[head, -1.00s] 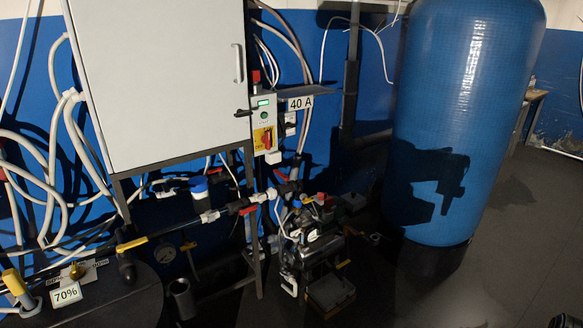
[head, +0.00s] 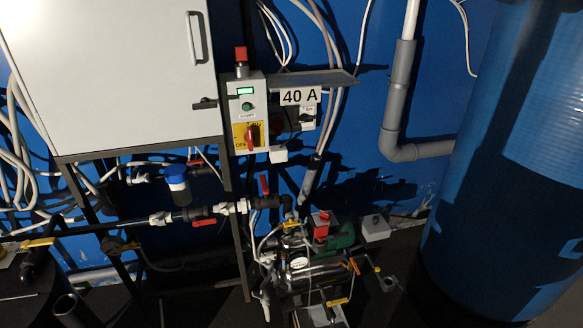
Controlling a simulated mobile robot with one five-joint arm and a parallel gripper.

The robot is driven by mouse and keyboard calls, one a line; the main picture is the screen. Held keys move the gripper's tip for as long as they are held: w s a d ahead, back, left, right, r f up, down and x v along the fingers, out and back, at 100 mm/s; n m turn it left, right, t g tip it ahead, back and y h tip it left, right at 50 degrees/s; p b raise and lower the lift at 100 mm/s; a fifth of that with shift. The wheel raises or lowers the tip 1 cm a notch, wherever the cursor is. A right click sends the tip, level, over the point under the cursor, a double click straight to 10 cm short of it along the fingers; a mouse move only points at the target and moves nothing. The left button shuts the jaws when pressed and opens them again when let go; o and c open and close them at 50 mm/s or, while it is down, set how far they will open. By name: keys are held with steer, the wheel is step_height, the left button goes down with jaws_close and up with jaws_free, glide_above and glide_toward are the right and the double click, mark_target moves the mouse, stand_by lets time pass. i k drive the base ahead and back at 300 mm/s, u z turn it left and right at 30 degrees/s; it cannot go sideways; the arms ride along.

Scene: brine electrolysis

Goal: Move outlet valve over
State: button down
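Several valves show in the head view, and I cannot tell which is the outlet valve. A red-handled valve (head: 264,186) stands upright on the pipe above the pump. Another red-handled valve (head: 205,222) lies along the black pipe, left of the white fitting. A yellow-handled valve (head: 38,243) is at the far left of that pipe. Small yellow handles (head: 290,224) and (head: 337,302) are at the top and bottom of the pump (head: 310,268). My gripper is not in view.
A grey cabinet (head: 110,75) hangs at upper left. A large blue tank (head: 505,170) stands at right. Dark floor shows between pump and tank.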

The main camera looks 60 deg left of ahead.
mark_target(264, 186)
steer(key=z, duration=0.1)
steer(key=i, duration=0.85)
steer(key=u, duration=4.25)
steer(key=i, duration=1.05)
